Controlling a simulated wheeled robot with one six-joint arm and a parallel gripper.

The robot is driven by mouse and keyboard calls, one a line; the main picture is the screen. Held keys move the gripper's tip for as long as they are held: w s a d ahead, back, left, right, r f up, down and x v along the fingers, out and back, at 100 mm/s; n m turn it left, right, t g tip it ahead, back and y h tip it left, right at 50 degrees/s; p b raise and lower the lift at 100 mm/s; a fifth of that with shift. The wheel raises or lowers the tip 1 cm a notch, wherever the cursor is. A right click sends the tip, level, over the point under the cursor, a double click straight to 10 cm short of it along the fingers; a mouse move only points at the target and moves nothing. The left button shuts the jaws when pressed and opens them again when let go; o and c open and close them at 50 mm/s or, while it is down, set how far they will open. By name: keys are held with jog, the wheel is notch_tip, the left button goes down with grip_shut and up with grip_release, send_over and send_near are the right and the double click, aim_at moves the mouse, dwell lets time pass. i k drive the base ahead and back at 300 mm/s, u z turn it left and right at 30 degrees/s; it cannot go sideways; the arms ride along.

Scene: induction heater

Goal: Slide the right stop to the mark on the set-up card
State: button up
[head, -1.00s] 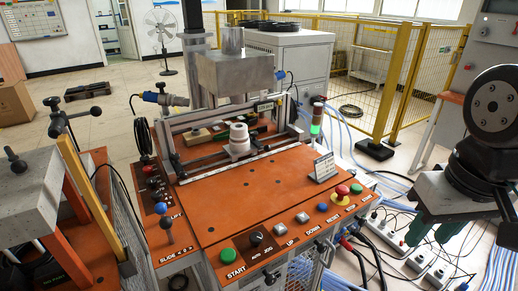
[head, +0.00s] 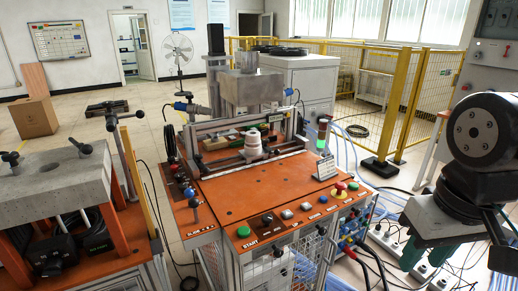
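The heater bench has an orange top (head: 255,190) with a ruled rail (head: 235,170) along its back. What looks like the right stop (head: 302,143) is a small dark block at the rail's right end. Another dark stop (head: 204,167) is at its left end. A pale stepped round part (head: 253,147) stands between them. The set-up card (head: 326,168) stands tilted at the bench's right; its writing and mark are too small to read. My gripper (head: 441,262) hangs at the lower right, well away from the bench, its green fingers apart and empty.
Buttons and a red emergency stop (head: 340,186) line the bench's front edge. A lever with a blue knob (head: 187,193) rises at its left. A second orange bench (head: 110,265) stands close at left. Power strips and cables (head: 395,240) lie on the floor below my gripper.

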aim_at(276, 152)
jog(key=u, duration=0.1)
jog(key=i, duration=1.05)
jog(key=z, duration=0.4)
